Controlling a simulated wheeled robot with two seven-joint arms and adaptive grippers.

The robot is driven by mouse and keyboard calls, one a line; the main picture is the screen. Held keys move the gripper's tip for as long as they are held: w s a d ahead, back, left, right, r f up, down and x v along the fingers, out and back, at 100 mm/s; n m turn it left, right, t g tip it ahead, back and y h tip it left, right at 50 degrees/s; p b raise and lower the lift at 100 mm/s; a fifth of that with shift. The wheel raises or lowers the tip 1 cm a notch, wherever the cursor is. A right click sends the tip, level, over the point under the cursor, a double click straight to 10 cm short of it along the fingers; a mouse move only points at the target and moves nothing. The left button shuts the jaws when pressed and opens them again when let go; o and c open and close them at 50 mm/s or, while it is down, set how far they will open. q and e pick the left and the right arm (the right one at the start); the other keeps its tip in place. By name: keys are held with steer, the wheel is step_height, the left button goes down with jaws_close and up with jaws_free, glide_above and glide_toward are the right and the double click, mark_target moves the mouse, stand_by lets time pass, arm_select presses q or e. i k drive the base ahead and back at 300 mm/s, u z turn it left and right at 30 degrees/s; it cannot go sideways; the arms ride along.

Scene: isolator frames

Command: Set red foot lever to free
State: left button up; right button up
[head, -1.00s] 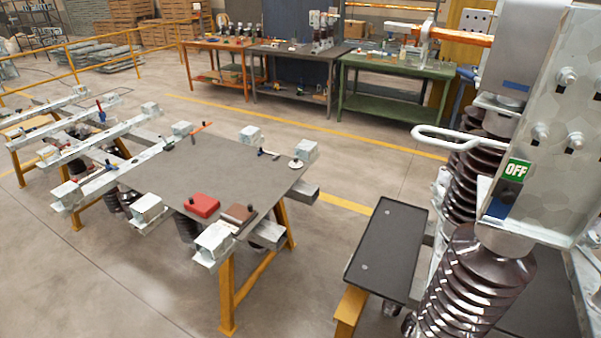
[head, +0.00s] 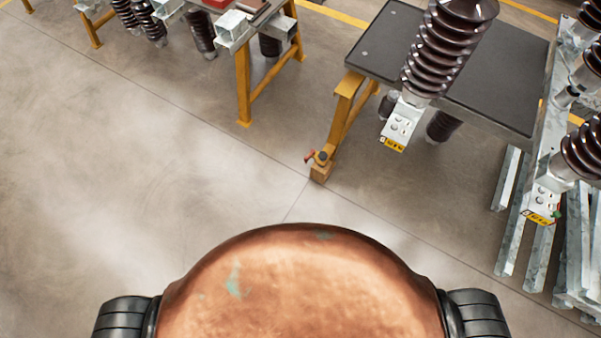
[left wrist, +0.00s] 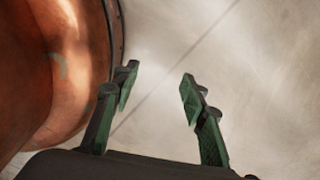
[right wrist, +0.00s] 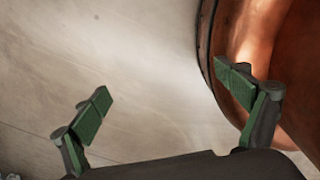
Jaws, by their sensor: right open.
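A small red lever (head: 310,157) with a dark knob and a brass-coloured part beside it sits low on the foot of a yellow stand leg (head: 345,110), near the middle of the head view. It is too small to tell which position it is set to. My left gripper (left wrist: 158,85) is open and empty over bare floor in the left wrist view. My right gripper (right wrist: 168,88) is open and empty in the right wrist view. Neither gripper shows in the head view, and both are apart from the lever.
The yellow stand carries a black tabletop (head: 385,45), with a brown ribbed insulator (head: 450,45) in front. Another yellow-legged table (head: 243,80) stands at upper left. Galvanized metal profiles (head: 515,225) stand at right. Open concrete floor (head: 130,180) lies at left and before the stand.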

mark_target(313, 152)
steer(key=u, duration=2.45)
steer(key=k, duration=0.35)
steer(key=z, duration=1.25)
